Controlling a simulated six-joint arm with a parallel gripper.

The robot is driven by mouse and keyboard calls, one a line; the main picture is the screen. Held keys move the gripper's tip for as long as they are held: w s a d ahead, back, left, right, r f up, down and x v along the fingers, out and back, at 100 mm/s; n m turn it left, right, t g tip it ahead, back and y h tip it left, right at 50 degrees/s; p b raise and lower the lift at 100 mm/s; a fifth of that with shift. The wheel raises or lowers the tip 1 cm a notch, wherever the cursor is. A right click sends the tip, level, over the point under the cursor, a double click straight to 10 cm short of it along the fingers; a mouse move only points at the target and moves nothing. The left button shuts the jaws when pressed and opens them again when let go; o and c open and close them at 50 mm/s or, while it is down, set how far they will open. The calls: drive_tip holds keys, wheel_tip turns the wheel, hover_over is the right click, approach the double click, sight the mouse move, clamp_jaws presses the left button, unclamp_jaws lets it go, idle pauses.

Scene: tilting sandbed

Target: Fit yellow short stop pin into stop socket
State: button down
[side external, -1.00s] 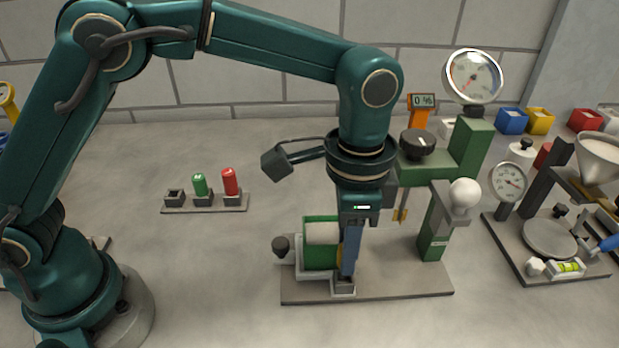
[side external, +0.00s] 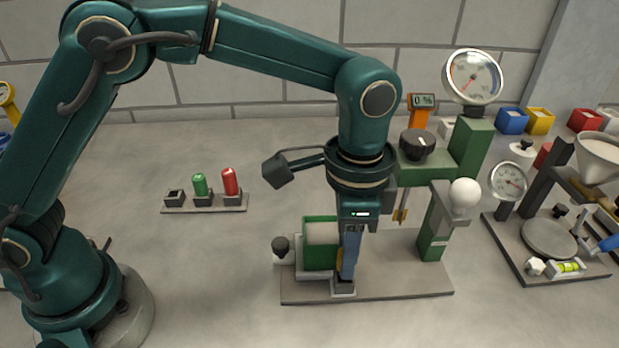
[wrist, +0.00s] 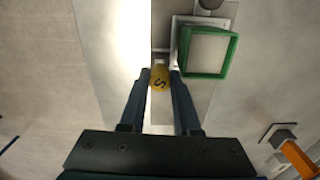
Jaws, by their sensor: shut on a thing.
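The yellow short stop pin (wrist: 159,78), marked with an S, is between the fingertips of my gripper (wrist: 161,76) in the wrist view. My gripper is shut on it. In the side view my gripper (side external: 347,268) points straight down at the grey stop socket (side external: 344,287) on the front edge of the base plate. A sliver of yellow shows beside the fingers there. The fingers hide most of the pin and the socket's mouth, so I cannot tell how deep the pin sits.
The green-framed sand box (side external: 318,232) stands close behind and left of my fingers, with a dark knob (side external: 281,244) beside it. A green post with a white ball (side external: 464,193) stands to the right. A rack (side external: 205,206) holds a green and a red pin.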

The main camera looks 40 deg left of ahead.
drive_tip(key=shift+f, duration=1.2)
drive_tip(key=c, duration=0.5)
unclamp_jaws()
drive_tip(key=shift+c, duration=0.2)
drive_tip(key=shift+r, duration=2.55)
drive_tip(key=s+a+r+n+t, duration=0.2)
drive_tip(key=a+r+n+t, duration=0.15)
drive_tip(key=a+r, duration=0.75)
drive_tip(key=s+a+f+n+t, duration=0.2)
drive_tip(key=s+a+f+n, duration=0.3)
drive_tip(key=s, duration=0.4)
drive_tip(key=shift+s+a+f+n, duration=0.2)
drive_tip(key=shift+s+a+n, duration=0.1)
drive_tip(key=shift+a+n, duration=0.35)
